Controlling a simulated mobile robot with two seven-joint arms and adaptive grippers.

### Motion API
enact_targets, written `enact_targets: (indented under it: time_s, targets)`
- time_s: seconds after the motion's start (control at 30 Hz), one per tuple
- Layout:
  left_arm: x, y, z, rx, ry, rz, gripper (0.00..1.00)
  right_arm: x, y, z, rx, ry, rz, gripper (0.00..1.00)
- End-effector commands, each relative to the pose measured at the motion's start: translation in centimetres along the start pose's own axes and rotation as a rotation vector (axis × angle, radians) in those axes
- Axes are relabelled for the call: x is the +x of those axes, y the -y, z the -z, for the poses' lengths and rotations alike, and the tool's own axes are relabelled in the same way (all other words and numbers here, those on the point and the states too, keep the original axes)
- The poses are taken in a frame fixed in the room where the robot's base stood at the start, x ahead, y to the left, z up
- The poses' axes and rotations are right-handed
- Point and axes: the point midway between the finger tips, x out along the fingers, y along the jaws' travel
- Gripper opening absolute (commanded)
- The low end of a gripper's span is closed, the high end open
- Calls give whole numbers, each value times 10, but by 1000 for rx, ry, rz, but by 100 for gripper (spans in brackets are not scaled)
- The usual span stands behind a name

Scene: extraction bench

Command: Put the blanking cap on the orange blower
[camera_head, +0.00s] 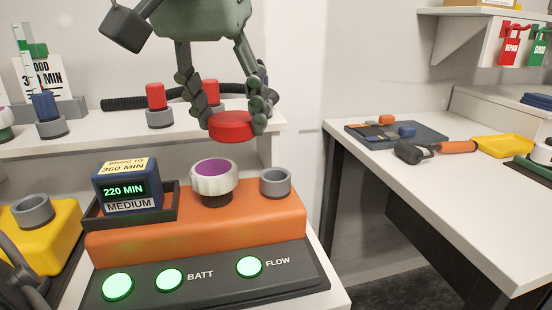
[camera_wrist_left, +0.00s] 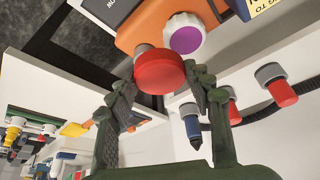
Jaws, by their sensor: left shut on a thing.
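My left gripper (camera_head: 232,118) is shut on a red round cap (camera_head: 230,128) and holds it in the air above the orange blower (camera_head: 270,218). The cap is a short, wide disc, close to level in the head view. The blower has a short grey open port (camera_head: 275,183) on its right end and a white knob with a purple top (camera_head: 213,178) beside it. The cap is apart from both, above and behind them in the picture. In the wrist view the cap (camera_wrist_left: 160,72) sits between both fingers and partly covers the blower (camera_wrist_left: 138,30).
A timer block (camera_head: 127,190) reading 220 MIN sits in a dark tray on the blower's left. Red-topped grey holders (camera_head: 157,100) and a black hose stand on the rear shelf. A yellow unit (camera_head: 50,240) is at left. A separate bench (camera_head: 460,200) with tools is at right.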

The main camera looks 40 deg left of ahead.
Motion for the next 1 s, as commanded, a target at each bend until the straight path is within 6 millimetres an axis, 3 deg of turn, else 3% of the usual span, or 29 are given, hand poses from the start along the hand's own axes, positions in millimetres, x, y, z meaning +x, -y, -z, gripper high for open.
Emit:
enact_targets:
  time_s: [0.2, 0.4, 0.57, 0.8, 1.0]
  targets:
    - [45, -23, 28, 0, 6, 5, 22, 0, -1, 3, 1, -5, -1, 0]
    - [65, -34, 42, 0, 1, 2, 22, 0, 0, 2, 1, -2, 0, 0]
    - [74, -36, 41, 0, 1, 1, 22, -1, 2, 1, 3, -2, 3, 0]
    - [103, -35, 29, 0, 0, 1, 22, -1, 7, -1, 6, -2, 9, 0]
    - [104, -36, 28, -1, -1, 0, 22, 4, 7, -10, 4, 12, 9, 0]
